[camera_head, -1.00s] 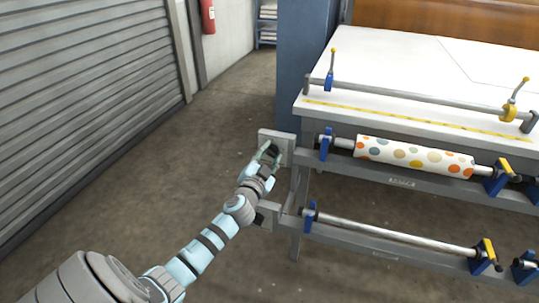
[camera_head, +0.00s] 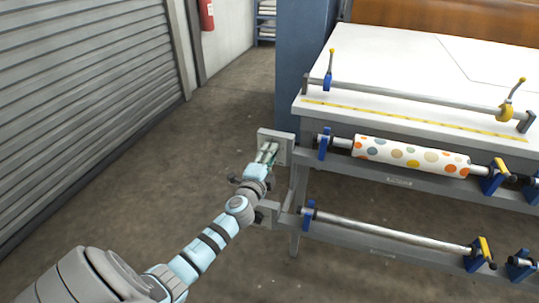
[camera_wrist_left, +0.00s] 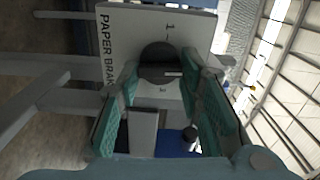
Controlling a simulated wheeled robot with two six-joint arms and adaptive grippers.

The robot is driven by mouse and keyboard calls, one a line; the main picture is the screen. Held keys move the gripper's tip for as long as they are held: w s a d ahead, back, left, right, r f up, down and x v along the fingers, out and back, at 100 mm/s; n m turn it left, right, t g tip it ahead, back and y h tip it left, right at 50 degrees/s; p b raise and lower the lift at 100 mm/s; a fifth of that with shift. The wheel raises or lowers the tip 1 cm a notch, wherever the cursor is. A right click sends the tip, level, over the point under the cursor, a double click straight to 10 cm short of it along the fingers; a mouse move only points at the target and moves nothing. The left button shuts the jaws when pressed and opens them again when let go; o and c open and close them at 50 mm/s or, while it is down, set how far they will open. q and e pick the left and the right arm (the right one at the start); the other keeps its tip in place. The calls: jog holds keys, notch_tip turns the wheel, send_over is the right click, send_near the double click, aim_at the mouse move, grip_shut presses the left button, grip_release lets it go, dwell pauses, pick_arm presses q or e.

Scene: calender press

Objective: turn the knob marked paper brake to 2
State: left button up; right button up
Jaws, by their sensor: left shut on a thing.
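The paper brake knob (camera_wrist_left: 156,54) is dark and round, on a pale plate (camera_wrist_left: 125,22) lettered PAPER BRAKE. The plate also shows in the head view (camera_head: 285,138), at the left end of the upper roll rail. In the left wrist view a short white mark on the knob points to the picture's right. A 1 shows above the knob, and a numeral too small to read is below it. My left gripper (camera_head: 268,152) is shut on the knob, with one teal finger on each side of it (camera_wrist_left: 166,76). My right gripper is not in view.
A second plate (camera_head: 264,213) stands lower, at the end of the lower rail, close under my left wrist. A dotted paper roll (camera_head: 412,156) lies on the upper rail of the white table (camera_head: 420,70). The floor to the left is clear.

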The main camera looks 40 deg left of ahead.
pick_arm(q)
jog(key=shift+f+m, duration=0.1)
jog(key=shift+m, duration=0.5)
jog(key=o, duration=1.2)
jog(key=v, duration=1.2)
